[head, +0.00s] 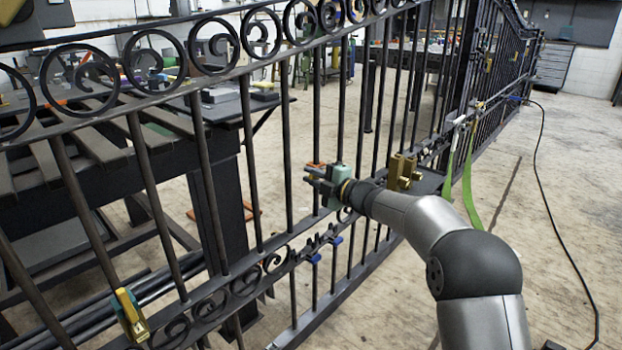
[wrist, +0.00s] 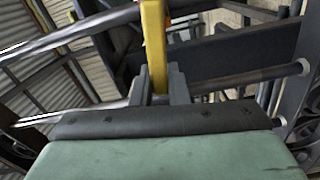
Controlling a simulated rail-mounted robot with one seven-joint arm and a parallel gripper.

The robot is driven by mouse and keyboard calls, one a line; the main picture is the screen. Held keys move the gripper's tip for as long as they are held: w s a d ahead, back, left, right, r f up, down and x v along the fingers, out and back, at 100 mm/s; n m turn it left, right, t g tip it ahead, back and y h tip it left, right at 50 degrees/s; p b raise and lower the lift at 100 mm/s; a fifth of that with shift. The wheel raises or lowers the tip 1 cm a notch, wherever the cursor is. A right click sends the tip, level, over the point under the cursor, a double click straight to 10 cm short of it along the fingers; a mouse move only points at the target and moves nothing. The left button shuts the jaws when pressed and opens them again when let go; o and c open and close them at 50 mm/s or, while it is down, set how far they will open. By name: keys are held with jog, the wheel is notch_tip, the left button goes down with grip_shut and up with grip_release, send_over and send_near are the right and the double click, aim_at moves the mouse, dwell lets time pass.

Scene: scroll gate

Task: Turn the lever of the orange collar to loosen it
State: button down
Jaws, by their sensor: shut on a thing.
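The gate (head: 250,130) of dark iron bars and scrolls runs across the head view. My gripper (head: 314,184) is at one of its upright bars near the middle. A small part of the orange collar (head: 316,165) shows just above my fingers; the gripper body hides most of it. In the wrist view a yellow-orange lever (wrist: 154,45) stands between the two grey fingers of my gripper (wrist: 158,88), which are shut on it. The lever's far end runs out of the picture at the top. How far it is turned I cannot tell.
A brass block (head: 403,172) sits on the gate just right of my gripper. Blue clips (head: 315,258) are on the lower rail, and a yellow and green clamp (head: 130,315) is at lower left. A dark workbench (head: 215,115) stands behind the gate. Green straps (head: 469,180) hang at right.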

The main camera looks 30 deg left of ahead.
dwell(0.3)
jog(key=c, duration=1.4)
grip_release()
jog(key=p+v, duration=0.3)
jog(key=v, duration=1.4)
jog(key=shift+d, duration=0.3)
jog(key=shift+r, duration=0.1)
